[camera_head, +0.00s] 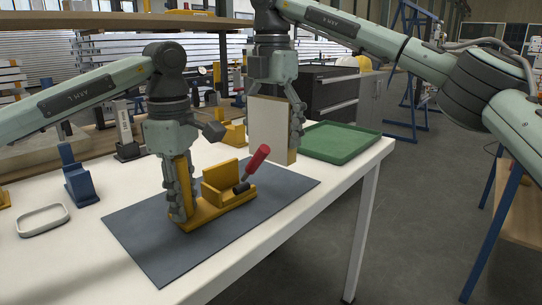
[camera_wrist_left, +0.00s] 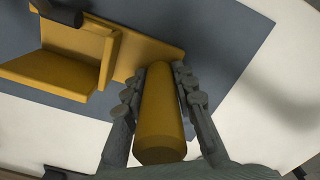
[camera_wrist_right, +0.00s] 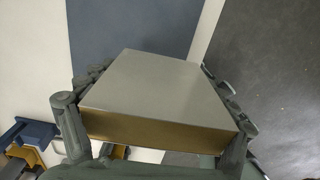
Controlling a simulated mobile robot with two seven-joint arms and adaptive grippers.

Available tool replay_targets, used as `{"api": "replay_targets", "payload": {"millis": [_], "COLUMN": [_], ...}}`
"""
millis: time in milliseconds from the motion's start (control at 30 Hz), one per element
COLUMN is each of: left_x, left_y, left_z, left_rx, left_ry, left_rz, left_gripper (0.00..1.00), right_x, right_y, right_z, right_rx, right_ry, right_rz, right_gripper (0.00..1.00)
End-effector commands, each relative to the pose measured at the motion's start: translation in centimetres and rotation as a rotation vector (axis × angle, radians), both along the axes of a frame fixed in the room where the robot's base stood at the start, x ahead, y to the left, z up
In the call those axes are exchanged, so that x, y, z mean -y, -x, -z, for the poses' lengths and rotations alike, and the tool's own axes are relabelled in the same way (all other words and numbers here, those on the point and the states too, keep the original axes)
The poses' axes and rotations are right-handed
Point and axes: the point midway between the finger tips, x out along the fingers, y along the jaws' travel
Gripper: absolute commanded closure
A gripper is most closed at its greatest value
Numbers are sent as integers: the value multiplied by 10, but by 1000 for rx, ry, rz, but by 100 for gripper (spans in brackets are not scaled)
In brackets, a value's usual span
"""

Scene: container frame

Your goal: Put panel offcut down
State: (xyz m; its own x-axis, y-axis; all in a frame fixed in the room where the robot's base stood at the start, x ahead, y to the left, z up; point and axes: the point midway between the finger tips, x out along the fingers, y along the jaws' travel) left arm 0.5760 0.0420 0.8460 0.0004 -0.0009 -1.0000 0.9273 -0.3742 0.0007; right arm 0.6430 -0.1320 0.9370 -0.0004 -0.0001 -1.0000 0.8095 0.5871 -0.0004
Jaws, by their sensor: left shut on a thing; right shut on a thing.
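The panel offcut (camera_head: 267,128) is a pale thick block with brown edges, held upright in the air. My right gripper (camera_head: 280,122) is shut on it, with fingers on either side. The offcut (camera_wrist_right: 155,90) fills the middle of the right wrist view. My left gripper (camera_head: 178,200) is shut on the upright yellow post (camera_wrist_left: 161,110) of a yellow fixture. The fixture (camera_head: 221,182) has a raised plate and a red-handled clamp (camera_head: 258,157), and stands on a dark mat (camera_head: 160,255). The offcut hangs behind and right of the fixture, apart from the mat.
A green tray (camera_head: 340,142) lies at the table's right end. A blue stand (camera_head: 77,178) and a pale oval ring (camera_head: 43,219) are at left. A grey stand (camera_head: 125,140) and another yellow piece (camera_head: 234,133) stand behind. The white table's (camera_head: 290,228) front strip is clear.

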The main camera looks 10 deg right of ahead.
Motion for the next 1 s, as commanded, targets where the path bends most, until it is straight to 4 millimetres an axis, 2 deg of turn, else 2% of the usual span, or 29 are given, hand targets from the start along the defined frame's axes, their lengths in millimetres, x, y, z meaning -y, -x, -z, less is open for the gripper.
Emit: {"api": "replay_targets", "payload": {"millis": [133, 400, 467, 700, 1000], "left_x": [0, 0, 0, 0, 0], "left_y": [0, 0, 0, 0, 0], "left_z": [-1, -1, -1, -1, 0], "left_rx": [0, 0, 0, 0, 0], "left_ry": [0, 0, 0, 0, 0], "left_rz": [0, 0, 0, 0, 0], "left_gripper": [100, 100, 100, 100, 100], "right_x": [-1, 0, 0, 0, 1], "right_y": [0, 0, 0, 1, 1], "right_z": [-16, -22, -16, 27, 56], "right_rx": [1, 1, 0, 0, -1], "right_ry": [-1, -3, -1, -1, -1], "right_rz": [0, -1, -2, -1, 0], "right_gripper": [52, 52, 52, 52, 52]}}
